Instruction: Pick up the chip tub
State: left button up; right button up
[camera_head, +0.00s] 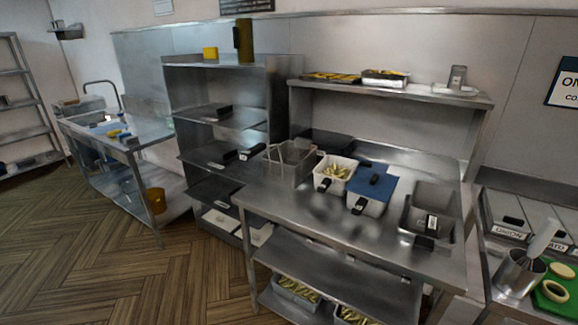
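A white tub of chips (322,184) stands on the steel counter, open at the top with pale yellow chips inside and a dark handle at its front. Beside it on the right is a similar white tub (367,207) with a blue lid; its contents are hidden. More tubs with chips stand on the shelf below the counter, one at the left (297,291) and one at the bottom edge (355,316). I cannot tell which of these the task means. Neither of my grippers is in view.
A wire fry basket (288,163) stands just left of the open chip tub. A grey steel container (430,208) sits at the counter's right. The counter (310,213) is bare in front. A prep station with an onion-labelled bin (509,226) stands at right; wooden floor (90,240) is clear at left.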

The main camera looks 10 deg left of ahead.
aim_at(334, 173)
jog(key=i+j+z, duration=0.15)
jog(key=z, duration=0.2)
jog(key=i+j+z, duration=0.15)
jog(key=z, duration=0.2)
jog(key=j+z, duration=0.4)
jog(key=i+l, duration=0.05)
